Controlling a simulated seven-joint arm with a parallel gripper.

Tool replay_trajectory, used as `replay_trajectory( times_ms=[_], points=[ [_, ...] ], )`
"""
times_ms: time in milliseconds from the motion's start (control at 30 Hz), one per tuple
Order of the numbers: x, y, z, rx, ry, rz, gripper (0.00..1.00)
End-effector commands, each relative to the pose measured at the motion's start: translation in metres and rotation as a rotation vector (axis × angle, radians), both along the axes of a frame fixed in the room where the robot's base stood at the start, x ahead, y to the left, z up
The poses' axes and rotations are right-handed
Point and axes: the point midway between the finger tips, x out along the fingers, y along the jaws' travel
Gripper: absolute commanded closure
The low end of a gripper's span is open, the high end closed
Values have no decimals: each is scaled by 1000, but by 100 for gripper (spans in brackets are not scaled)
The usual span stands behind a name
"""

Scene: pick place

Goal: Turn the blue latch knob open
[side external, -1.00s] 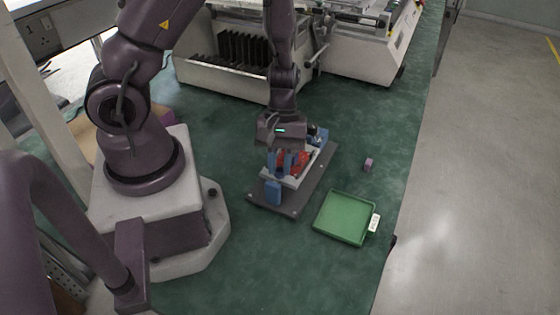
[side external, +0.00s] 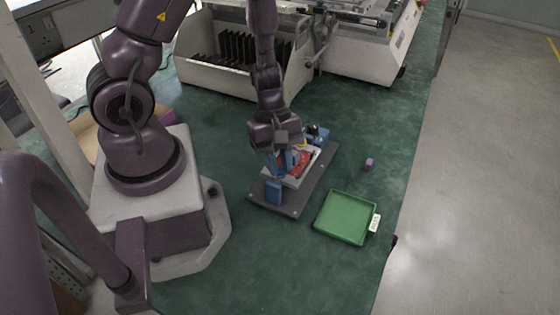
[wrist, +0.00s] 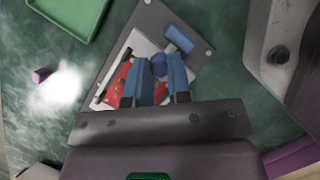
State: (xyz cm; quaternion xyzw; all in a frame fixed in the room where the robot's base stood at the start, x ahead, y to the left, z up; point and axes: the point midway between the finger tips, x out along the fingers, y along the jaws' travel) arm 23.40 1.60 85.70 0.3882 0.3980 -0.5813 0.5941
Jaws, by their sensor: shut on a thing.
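The blue latch knob (wrist: 159,64) is a small round piece between my blue fingertips in the wrist view. My gripper (wrist: 160,74) is shut on it, with one finger on each side. In the side view my gripper (side external: 283,165) points down onto the fixture, and the knob cannot be made out behind the fingers. The fixture is a dark grey base plate (side external: 291,203) with a pale tray and a red part (wrist: 120,84) in it. A blue block (side external: 273,191) stands at the plate's near end; it also shows in the wrist view (wrist: 179,39).
A green tray (side external: 343,217) with a white tag lies right of the fixture. A small purple block (side external: 369,163) lies on the green bench beyond it. A pale machine with dark slots (side external: 228,60) stands behind. The bench in front of the fixture is clear.

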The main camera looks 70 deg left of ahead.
Motion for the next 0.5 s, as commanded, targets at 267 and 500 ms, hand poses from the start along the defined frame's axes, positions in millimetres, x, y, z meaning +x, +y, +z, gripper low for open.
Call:
replay_trajectory(
  times_ms=[267,500],
  points=[
    [-1,0,1,-3,-4,195,100],
    [-1,-1,1,-2,-5,295,100]
  ],
)
